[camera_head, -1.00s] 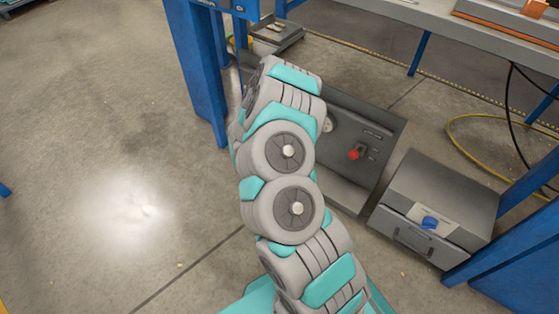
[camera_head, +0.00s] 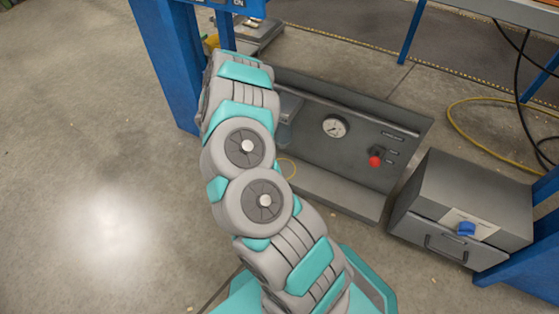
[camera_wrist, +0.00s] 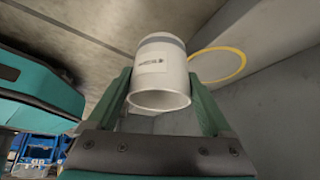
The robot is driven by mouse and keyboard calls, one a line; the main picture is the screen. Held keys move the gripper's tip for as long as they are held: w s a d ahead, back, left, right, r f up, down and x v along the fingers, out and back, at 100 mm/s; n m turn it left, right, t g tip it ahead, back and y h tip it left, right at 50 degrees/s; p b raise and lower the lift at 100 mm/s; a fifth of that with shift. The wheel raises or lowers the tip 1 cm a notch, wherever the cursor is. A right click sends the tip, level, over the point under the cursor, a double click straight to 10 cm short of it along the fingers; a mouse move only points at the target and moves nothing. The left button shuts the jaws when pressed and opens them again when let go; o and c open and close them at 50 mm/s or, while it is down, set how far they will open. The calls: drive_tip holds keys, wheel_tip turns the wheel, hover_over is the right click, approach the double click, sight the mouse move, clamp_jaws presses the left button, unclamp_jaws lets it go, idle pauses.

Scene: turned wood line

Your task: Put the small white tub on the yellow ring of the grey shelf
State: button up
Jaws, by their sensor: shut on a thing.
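In the wrist view, my gripper (camera_wrist: 165,105) is shut on the small white tub (camera_wrist: 160,75), with one green finger on each side. The tub has a grey band and a small printed label. The yellow ring (camera_wrist: 240,65) is to the right of the tub on a grey surface, and its left part is hidden behind the tub. I cannot tell the gap between tub and surface. In the head view, the yellow ring (camera_head: 292,169) shows partly past my arm on the grey shelf (camera_head: 335,195). My gripper and the tub are hidden there by my arm.
The shelf's back panel holds a round gauge (camera_head: 334,126) and a red knob (camera_head: 376,160). A grey box (camera_head: 470,200) with a blue knob stands to the right. A blue post (camera_head: 170,65) rises left of my arm. The floor at left is clear.

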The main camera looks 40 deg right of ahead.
drive_tip(key=w+d, duration=0.1)
drive_tip(key=d, duration=0.2)
drive_tip(key=w+d, duration=0.1)
drive_tip(key=d, duration=0.2)
drive_tip(key=w+d, duration=0.1)
drive_tip(key=d, duration=0.2)
drive_tip(key=shift+w+b, duration=0.35)
drive_tip(key=shift+f, duration=0.1)
drive_tip(key=shift+f, duration=0.2)
drive_tip(key=o, duration=1.1)
drive_tip(key=shift+r, duration=0.15)
drive_tip(key=p+v, duration=0.1)
drive_tip(key=v, duration=1.1)
drive_tip(key=shift+r, duration=0.1)
